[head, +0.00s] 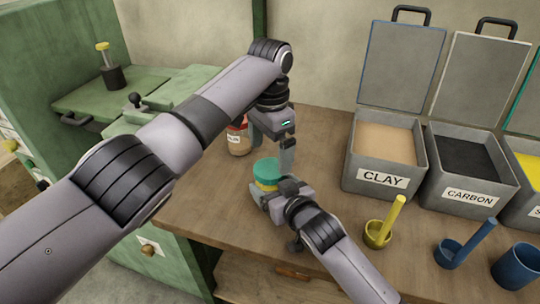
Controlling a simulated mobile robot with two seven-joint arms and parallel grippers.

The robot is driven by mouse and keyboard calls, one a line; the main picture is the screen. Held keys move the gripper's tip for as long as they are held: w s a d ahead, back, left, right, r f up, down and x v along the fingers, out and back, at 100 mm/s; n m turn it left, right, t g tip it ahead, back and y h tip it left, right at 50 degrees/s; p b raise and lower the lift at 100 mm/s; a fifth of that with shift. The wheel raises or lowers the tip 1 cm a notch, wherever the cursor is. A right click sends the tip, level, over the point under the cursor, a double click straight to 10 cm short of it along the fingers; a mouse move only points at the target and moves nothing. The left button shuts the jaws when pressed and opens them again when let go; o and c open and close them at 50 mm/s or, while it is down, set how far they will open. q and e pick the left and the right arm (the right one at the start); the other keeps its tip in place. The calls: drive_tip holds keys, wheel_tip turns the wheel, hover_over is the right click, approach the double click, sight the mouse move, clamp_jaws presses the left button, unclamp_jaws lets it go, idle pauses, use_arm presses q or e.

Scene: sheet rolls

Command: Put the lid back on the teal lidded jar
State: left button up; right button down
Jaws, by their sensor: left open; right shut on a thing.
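The teal lidded jar (265,185) stands on the wooden bench below my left gripper, its yellow body partly hidden. Its teal lid (267,168) rests on top and looks about level; I cannot tell how snugly it sits. My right gripper (272,191) is low at the jar, shut on its body from the front right. My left gripper (270,150) is open just above the lid and points down, with one finger beside the lid's right edge. Its other finger is partly hidden.
A red-lidded jar (238,138) stands just behind, partly hidden by my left arm. Open bins marked CLAY (382,180) and CARBON (468,196) stand to the right. A green machine (60,60) is left.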

sight(270, 168)
use_arm(q)
drive_tip(key=shift+r, duration=0.1)
drive_tip(key=shift+c, duration=0.3)
wheel_tip(270, 168, up, 2)
drive_tip(key=n, duration=0.4)
drive_tip(key=shift+w, duration=0.1)
drive_tip(key=r+n, duration=0.1)
drive_tip(key=n, duration=0.2)
drive_tip(key=shift+r, duration=0.2)
drive_tip(key=shift+f, duration=4.05)
drive_tip(key=c, duration=1.1)
drive_tip(key=shift+o, duration=0.2)
